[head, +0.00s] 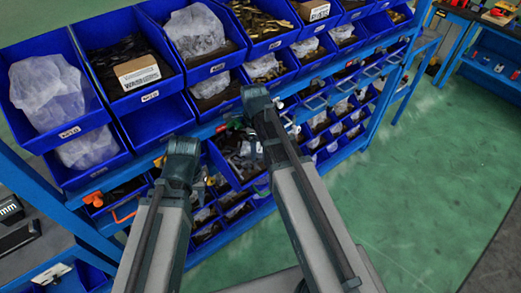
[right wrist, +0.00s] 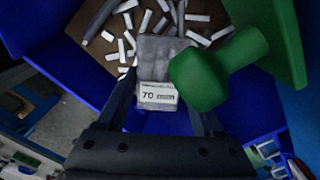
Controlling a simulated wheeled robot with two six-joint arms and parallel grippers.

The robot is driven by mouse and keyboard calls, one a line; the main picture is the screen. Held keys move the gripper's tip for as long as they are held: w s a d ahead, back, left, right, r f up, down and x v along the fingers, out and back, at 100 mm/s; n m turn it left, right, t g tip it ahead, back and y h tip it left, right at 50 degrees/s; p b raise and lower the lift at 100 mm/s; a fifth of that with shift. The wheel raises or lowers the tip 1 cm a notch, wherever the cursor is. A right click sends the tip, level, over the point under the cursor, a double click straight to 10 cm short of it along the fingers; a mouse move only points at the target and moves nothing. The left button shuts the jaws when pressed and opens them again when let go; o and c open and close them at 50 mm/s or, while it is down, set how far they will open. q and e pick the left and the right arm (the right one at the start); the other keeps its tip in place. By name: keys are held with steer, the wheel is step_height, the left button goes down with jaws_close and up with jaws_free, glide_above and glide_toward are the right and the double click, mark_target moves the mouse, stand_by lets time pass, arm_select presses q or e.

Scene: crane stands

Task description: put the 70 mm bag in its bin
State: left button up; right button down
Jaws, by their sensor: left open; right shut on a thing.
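The 70 mm bag (right wrist: 160,52) is a grey pouch with a white label reading 70 in the right wrist view. My right gripper (right wrist: 163,98) is shut on it, a finger on each side. The bag is over or inside a blue bin (right wrist: 65,55) with loose white pieces on its brown floor; I cannot tell whether it touches them. In the head view my right gripper (head: 258,105) is at the rack front, its fingers and the bag mostly hidden by the arm. My left gripper (head: 186,168) is open near the lower bins, its fingers hardly visible.
A green knobbed object (right wrist: 215,70) stands close right of the bag. Upper blue bins hold clear bags (head: 48,92) and a cardboard box (head: 137,72). Several small bins fill the lower rack (head: 340,125). Green floor (head: 440,170) is clear at right.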

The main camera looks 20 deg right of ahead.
steer(key=shift+f, duration=0.4)
steer(key=shift+r, duration=0.1)
steer(key=shift+a, duration=0.25)
steer(key=shift+d, duration=0.1)
arm_select(q)
steer(key=shift+d+f, duration=0.15)
steer(key=shift+f, duration=0.3)
arm_select(e)
steer(key=shift+c, duration=0.2)
jaws_free()
arm_select(q)
steer(key=shift+r, duration=0.1)
step_height(320, 180, up, 12)
steer(key=p, duration=1.2)
arm_select(e)
step_height(320, 180, up, 12)
